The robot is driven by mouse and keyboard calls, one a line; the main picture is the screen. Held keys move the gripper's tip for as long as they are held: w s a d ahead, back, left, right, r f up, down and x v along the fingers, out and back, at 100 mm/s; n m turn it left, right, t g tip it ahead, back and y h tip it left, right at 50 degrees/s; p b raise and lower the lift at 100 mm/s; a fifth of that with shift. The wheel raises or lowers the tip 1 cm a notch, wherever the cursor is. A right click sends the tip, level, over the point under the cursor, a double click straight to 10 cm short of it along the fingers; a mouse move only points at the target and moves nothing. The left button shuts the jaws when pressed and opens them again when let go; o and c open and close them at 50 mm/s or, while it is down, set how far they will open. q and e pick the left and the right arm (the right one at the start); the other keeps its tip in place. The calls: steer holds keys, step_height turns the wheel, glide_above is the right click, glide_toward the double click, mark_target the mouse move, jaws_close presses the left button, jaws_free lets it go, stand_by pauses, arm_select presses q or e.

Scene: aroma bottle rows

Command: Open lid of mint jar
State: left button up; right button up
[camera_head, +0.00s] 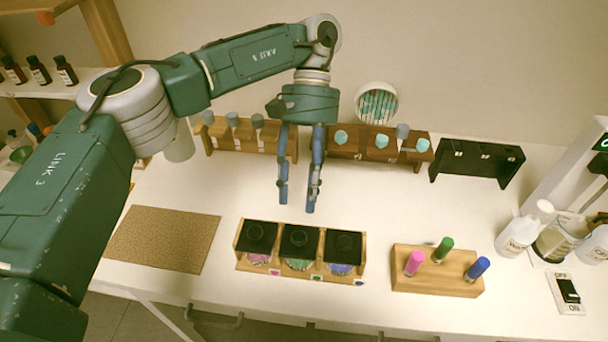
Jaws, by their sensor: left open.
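Three jars with black lids stand side by side in a wooden holder (240,264) at the front middle of the table. The left jar (258,259) has pink contents, the middle jar (299,264) green, and the right jar (340,269) blue-purple. All three black lids look closed. No readable label says mint; the green one matches that colour. My left gripper (297,198) is open and empty, fingers pointing down, above the table behind the middle jar and apart from it. My right gripper is not in view.
A wooden block (437,284) with pink, green and blue capped vials stands right of the jars. A cork mat (163,238) lies left. Wooden racks (240,138) and a black rack (477,160) line the back. White bottles (517,235) and a switch (567,291) are at right.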

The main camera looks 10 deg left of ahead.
arm_select(q)
steer(key=shift+v, duration=1.95)
steer(key=shift+s+f, duration=0.1)
